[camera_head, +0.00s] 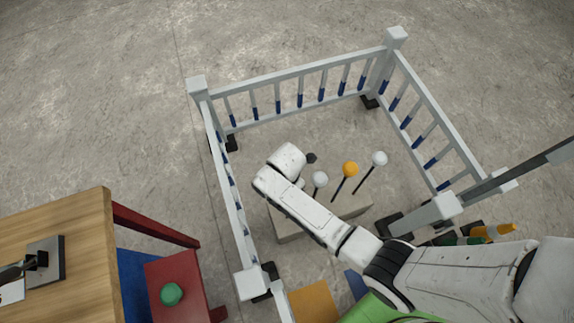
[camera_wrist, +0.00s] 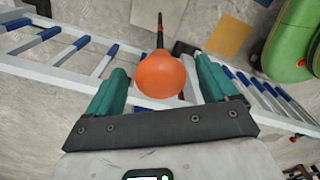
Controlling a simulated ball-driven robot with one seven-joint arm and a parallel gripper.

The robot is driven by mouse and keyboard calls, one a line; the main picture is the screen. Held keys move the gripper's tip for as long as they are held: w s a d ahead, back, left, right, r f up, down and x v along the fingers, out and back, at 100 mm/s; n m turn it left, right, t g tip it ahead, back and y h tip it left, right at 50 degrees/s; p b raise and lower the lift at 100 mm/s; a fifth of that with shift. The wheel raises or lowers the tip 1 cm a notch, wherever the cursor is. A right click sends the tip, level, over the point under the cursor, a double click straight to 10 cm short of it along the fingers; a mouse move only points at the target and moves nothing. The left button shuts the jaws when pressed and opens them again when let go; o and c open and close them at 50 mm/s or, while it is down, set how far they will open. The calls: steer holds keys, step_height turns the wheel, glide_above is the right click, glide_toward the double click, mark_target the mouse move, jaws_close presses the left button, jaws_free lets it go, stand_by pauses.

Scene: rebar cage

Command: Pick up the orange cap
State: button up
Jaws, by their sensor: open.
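The orange cap (camera_head: 350,168) is a round ball on top of a thin dark rod, inside the white railing enclosure in the head view. In the wrist view an orange ball (camera_wrist: 161,75) on a dark rod appears between the two teal fingers of my gripper (camera_wrist: 162,70). The fingers are spread, with a narrow gap showing on each side of the ball. I cannot tell from this view how deep it sits between them. In the head view my white arm reaches into the enclosure; its fingers are not clearly seen there.
A wooden table (camera_head: 75,230) stands outside, left.

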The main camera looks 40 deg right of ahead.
steer(key=shift+f, duration=0.75)
steer(key=shift+c, duration=0.2)
steer(key=c, duration=1.1)
